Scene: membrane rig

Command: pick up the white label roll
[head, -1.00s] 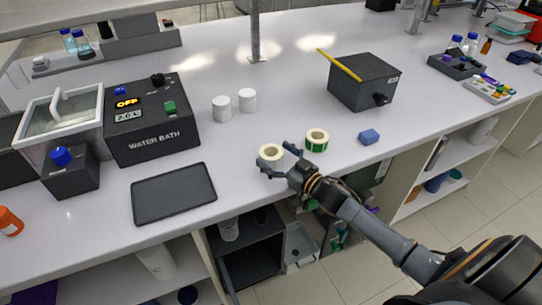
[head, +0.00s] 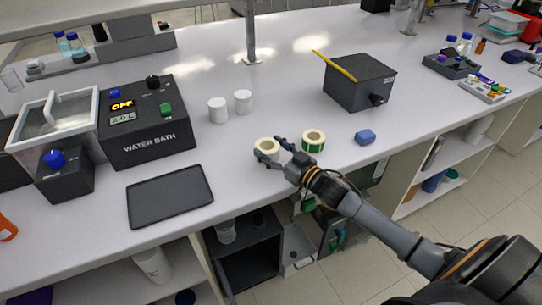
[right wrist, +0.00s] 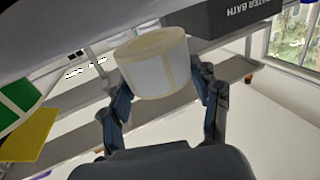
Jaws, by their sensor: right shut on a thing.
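The white label roll (head: 267,147) is a short cream-white cylinder with a tan core, near the front edge of the bench. My right gripper (head: 271,152) is shut on it, with a finger on each side. In the right wrist view the roll (right wrist: 155,62) sits between the two fingers (right wrist: 163,92), its side facing the camera. Whether its underside is clear of the bench is hard to tell. A second roll with green labels (head: 313,141) stands just right of the gripper. My left gripper is not in view.
Two white cylinders (head: 218,110) stand behind the roll. A dark tray (head: 169,196) and a water bath (head: 148,122) lie to the left.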

